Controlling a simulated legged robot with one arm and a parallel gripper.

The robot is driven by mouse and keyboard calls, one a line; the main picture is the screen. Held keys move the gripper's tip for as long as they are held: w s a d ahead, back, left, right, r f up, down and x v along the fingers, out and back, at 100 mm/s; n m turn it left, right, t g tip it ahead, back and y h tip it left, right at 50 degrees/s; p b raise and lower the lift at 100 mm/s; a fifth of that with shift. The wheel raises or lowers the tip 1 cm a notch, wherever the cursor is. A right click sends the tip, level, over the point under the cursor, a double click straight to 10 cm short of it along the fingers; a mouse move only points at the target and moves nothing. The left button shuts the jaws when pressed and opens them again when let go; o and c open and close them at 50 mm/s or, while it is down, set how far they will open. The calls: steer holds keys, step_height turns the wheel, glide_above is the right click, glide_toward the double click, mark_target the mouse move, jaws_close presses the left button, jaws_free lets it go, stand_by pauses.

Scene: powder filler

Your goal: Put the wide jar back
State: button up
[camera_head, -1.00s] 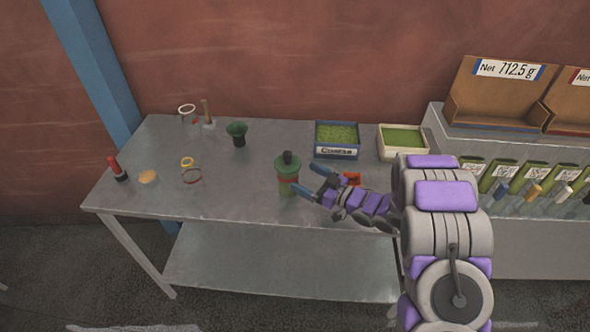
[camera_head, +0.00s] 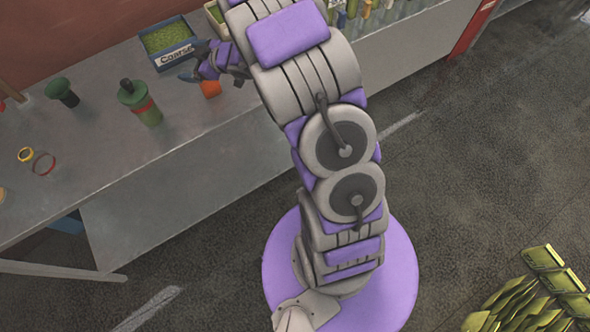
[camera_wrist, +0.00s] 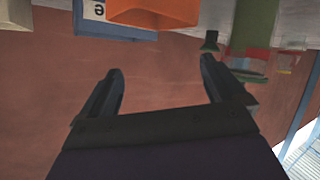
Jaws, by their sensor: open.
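A wide green jar (camera_head: 147,112) with a darker green lid, a dark knob and a red band stands upright on the grey table (camera_head: 140,190); I take it for the wide jar. In the wrist view, which looks upside down, a green body with a red band (camera_wrist: 252,30) shows at the upper right, partly cut off. My gripper (camera_head: 196,62) is to the right of the jar, near the coarse tray, and apart from the jar. In the wrist view my gripper (camera_wrist: 161,75) is open, with only the wall between its fingers.
A blue-edged tray of green granules labelled Coarse (camera_head: 168,40) stands behind my gripper. An orange item (camera_head: 210,88) is below it, close by. A dark green funnel-like cup (camera_head: 62,92), a yellow ring (camera_head: 26,154) and a red ring (camera_head: 43,163) lie left. Green packs (camera_head: 535,290) are at lower right.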

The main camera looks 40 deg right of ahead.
steer(key=s+d+r+m+h, duration=0.35)
steer(key=d+r+h, duration=0.25)
steer(key=d, duration=0.2)
steer(key=s+d+r+m+g+h, duration=0.3)
steer(key=s+d+g+h, duration=0.1)
steer(key=s, duration=0.6)
steer(key=s+a+m+g+y, duration=0.1)
steer(key=s+a+g, duration=0.2)
steer(key=s, duration=0.8)
steer(key=s+a+r+m+g+y, duration=0.1)
steer(key=s+a+g, duration=0.2)
steer(key=s, duration=0.9)
steer(key=s+a+r+m+g+y, duration=0.1)
steer(key=s+a+g, duration=0.2)
steer(key=s, duration=0.9)
steer(key=shift+s+a, duration=0.2)
steer(key=shift+a, duration=0.7)
